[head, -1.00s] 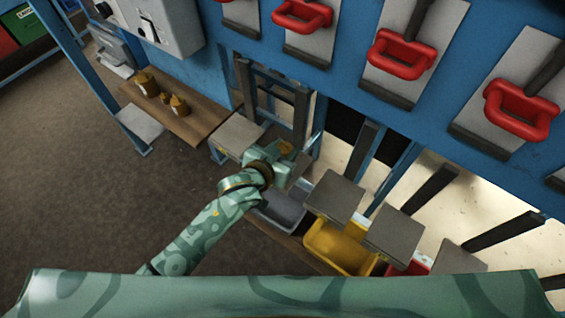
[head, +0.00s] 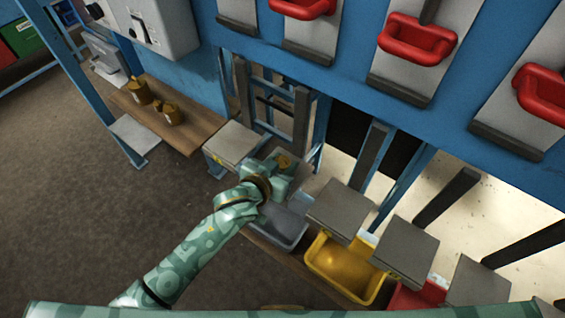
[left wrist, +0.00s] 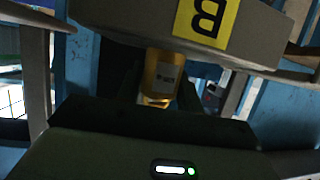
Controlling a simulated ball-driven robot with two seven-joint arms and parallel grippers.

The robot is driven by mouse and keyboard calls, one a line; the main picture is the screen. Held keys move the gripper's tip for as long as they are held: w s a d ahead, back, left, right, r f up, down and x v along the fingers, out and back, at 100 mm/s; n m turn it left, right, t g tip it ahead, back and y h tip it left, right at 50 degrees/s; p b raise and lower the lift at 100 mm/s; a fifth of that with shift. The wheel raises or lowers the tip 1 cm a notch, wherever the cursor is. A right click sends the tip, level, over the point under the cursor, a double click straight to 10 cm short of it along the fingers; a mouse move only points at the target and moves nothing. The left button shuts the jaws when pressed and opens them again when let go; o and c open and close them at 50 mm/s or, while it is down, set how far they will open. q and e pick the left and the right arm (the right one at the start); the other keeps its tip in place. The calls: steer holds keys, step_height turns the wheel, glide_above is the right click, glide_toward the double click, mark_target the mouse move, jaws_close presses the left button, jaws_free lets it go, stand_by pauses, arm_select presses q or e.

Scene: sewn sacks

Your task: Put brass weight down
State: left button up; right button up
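My left gripper (head: 286,165) reaches in from the left, among the grey platforms in the head view. A brass weight (left wrist: 161,78) with a pale label sits between its dark fingers in the left wrist view, and the fingers appear shut on it. A brass patch of this weight (head: 284,161) also shows at the gripper in the head view. What lies directly beneath the weight is hidden. Two other brass weights, one at the back (head: 139,90) and one in front (head: 172,113), stand on a wooden shelf (head: 190,133). My right gripper is not in view.
A grey platform (head: 232,143) is just left of the gripper. A platform edge with a yellow B label (left wrist: 203,20) shows close in the left wrist view. Below are a grey bin (head: 283,229), a yellow bin (head: 345,270) and a red bin (head: 415,298). Blue posts stand behind.

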arm_select(q)
steer(key=o, duration=0.4)
steer(key=shift+c, duration=0.2)
steer(key=shift+r, duration=0.2)
steer(key=p+v, duration=0.3)
steer(key=v, duration=0.9)
steer(key=shift+f, duration=0.1)
